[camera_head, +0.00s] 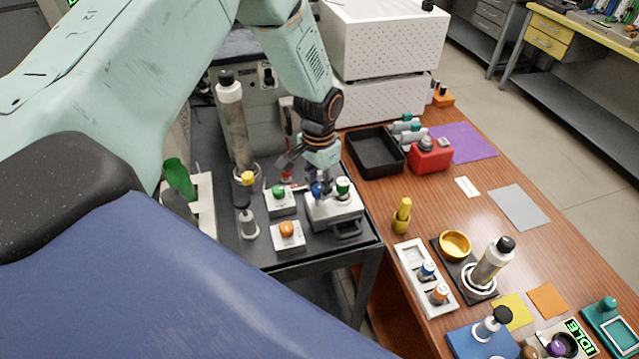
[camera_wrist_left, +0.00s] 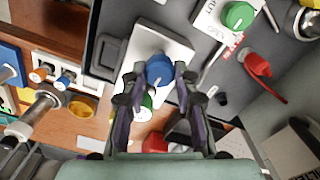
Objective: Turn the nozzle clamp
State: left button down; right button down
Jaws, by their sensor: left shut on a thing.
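A blue knob (camera_head: 317,190) stands on a white box (camera_head: 340,212) with a grey handle, on the dark cart. My left gripper (camera_head: 314,177) comes down from above onto it. In the left wrist view my left gripper (camera_wrist_left: 160,78) has its fingertips on either side of the blue knob (camera_wrist_left: 160,69), shut on it. A green knob (camera_head: 342,186) is on the same box, partly behind a finger in the wrist view (camera_wrist_left: 145,106). I cannot tell from the pictures which part is the nozzle clamp. My right gripper is not in view.
A white box with a green knob (camera_head: 278,192) and one with an orange knob (camera_head: 287,229) stand close by. A tall cylinder (camera_head: 232,125) rises at the left. The wooden table (camera_head: 400,215) at the right holds a black tray (camera_head: 375,153) and several vessels.

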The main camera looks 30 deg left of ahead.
aim_at(318, 188)
pick_arm(q)
jog(key=shift+r, duration=0.1)
jog(key=c, duration=1.4)
grip_release()
jog(key=o, duration=0.4)
jog(key=shift+s, duration=0.2)
jog(key=shift+w, duration=0.2)
jog(key=shift+r, duration=0.25)
notch_tip(318, 188, up, 12)
jog(key=shift+s+f, duration=0.15)
jog(key=shift+f, duration=0.1)
